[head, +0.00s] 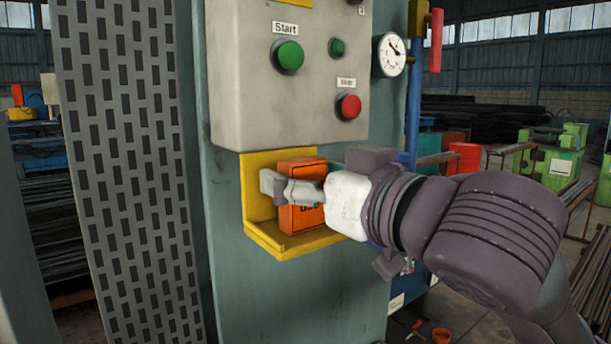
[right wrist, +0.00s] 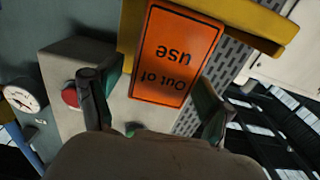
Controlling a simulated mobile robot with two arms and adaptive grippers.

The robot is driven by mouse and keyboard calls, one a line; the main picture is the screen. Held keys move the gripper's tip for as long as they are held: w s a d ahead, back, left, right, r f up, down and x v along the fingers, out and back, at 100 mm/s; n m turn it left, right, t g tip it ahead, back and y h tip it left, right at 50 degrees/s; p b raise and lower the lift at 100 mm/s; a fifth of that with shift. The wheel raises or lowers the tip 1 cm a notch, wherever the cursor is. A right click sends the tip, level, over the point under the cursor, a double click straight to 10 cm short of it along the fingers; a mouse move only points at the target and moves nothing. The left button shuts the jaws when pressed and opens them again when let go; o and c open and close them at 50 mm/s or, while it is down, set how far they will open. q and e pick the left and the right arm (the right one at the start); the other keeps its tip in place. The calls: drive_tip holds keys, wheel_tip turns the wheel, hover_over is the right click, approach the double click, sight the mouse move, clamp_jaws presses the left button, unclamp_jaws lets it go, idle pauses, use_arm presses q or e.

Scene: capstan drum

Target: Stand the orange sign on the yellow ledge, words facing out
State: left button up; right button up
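The orange sign (head: 302,219) stands upright on the yellow ledge (head: 290,243), below the grey control box. In the right wrist view the sign (right wrist: 178,55) shows the black words "Out of use", upside down in that picture, facing out towards my gripper. The ledge (right wrist: 262,27) crosses the top of that view. My right gripper (head: 290,192) is in front of the sign and partly covers it. In the wrist view its fingers (right wrist: 155,90) are spread apart, with a gap between the left finger and the sign. My left gripper is not in view.
The grey control box (head: 235,85) with green and red buttons (head: 348,107) hangs just above the ledge. A gauge (head: 391,55) and a blue pipe (head: 413,110) stand to the right. A slotted metal panel (head: 130,150) stands to the left.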

drive_tip(key=shift+r, duration=0.15)
drive_tip(key=b+v, duration=0.3)
drive_tip(key=v, duration=0.9)
drive_tip(key=shift+b, duration=0.3)
